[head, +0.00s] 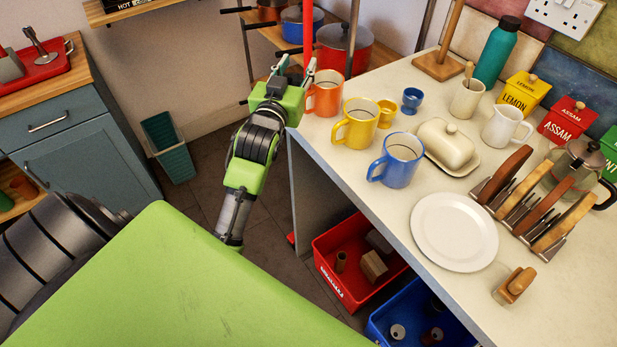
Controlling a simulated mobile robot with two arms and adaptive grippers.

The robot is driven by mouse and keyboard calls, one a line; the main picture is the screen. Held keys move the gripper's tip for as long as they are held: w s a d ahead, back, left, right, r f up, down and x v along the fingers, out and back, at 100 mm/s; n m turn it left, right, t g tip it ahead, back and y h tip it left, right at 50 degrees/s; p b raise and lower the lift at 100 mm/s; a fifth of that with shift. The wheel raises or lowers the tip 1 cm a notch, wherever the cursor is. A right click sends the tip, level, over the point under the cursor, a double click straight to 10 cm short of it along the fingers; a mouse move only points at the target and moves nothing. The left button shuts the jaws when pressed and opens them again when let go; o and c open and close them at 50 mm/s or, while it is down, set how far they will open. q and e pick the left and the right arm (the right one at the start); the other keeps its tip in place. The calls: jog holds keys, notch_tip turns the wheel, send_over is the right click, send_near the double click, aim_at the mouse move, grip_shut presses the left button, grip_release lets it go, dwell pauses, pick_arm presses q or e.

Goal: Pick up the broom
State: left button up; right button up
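A red upright pole, which looks like the broom's handle (308,28), rises past the top edge at the far left corner of the worktop. A small red piece (291,239) shows low by the worktop's side panel and may be the broom's lower end. The broom's middle is hidden behind my gripper and the worktop. My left gripper (297,66) is at the handle, its fingers spread apart. The handle appears close to the right finger; I cannot tell whether they touch. My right gripper is out of view.
The cream worktop (359,207) on the right holds an orange mug (323,93), a yellow mug (356,125), a blue mug (397,160) and other crockery. Red (330,285) and blue crates stand below. A teal bin (168,147) stands left. Shelved pots are behind the handle.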

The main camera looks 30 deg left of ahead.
aim_at(306, 44)
pick_arm(q)
jog(key=x, duration=0.4)
jog(key=shift+w+a+r+p, duration=0.1)
jog(key=shift+w+r+p, duration=0.15)
jog(key=shift+p, duration=0.15)
jog(key=x, duration=0.3)
jog(key=shift+w+p, duration=0.1)
jog(key=shift+p, duration=0.25)
jog(key=shift+w+a, duration=0.1)
jog(key=shift+w, duration=0.1)
grip_shut()
jog(key=shift+r, duration=0.1)
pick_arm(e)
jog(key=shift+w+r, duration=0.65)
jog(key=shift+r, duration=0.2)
